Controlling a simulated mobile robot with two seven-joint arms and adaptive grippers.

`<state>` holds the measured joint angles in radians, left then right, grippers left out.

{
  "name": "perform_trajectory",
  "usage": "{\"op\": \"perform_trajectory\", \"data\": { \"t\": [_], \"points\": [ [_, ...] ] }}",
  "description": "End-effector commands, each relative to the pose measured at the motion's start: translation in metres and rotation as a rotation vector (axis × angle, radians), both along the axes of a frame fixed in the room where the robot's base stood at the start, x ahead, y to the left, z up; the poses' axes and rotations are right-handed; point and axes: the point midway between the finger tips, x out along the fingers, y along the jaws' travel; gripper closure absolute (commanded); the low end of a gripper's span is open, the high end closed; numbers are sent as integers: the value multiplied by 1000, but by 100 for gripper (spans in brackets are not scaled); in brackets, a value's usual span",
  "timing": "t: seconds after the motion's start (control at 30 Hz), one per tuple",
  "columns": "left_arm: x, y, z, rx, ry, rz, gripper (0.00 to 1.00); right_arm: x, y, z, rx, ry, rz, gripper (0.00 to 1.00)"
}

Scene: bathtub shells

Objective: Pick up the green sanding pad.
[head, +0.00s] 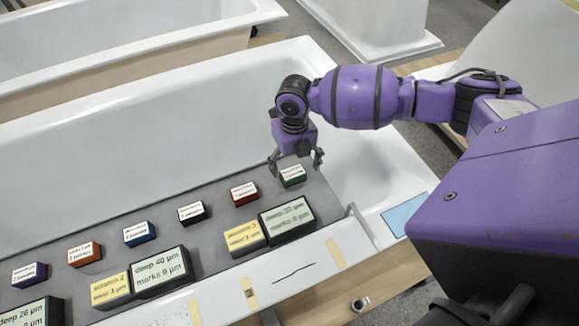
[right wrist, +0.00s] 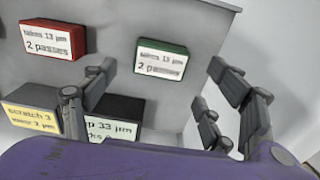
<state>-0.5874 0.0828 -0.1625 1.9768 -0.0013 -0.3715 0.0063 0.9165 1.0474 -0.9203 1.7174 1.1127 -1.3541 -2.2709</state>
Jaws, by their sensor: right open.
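The green sanding pad (head: 291,176) is a small block with a white label on top, at the right end of a row of coloured pads on the grey board. My right gripper (head: 298,165) is open just above and around it in the head view. In the right wrist view the green pad (right wrist: 162,59) lies ahead between the open fingers (right wrist: 165,90), and its label reads "takes 13 µm, 2 passes". I cannot tell that any finger touches it. My left gripper is not in view.
The red pad (head: 244,193) stands left of the green one, with black, blue, orange and purple pads further left. Larger dark blocks (head: 287,219) and yellow-labelled blocks (head: 244,237) stand in front. The board (head: 215,255) lies across a white bathtub shell (head: 120,120).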

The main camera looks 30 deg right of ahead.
Motion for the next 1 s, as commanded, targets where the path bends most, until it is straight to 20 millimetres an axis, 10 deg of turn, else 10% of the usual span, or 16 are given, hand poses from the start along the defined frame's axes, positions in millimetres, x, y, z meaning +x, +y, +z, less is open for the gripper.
{"op": "perform_trajectory", "data": {
  "t": [0.6, 1.0],
  "points": [
    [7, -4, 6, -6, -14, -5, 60, 1, 0, -48, 0, -2, -1, 22],
    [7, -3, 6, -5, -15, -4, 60, 1, 0, -48, 0, -3, -1, 71]
  ]
}}
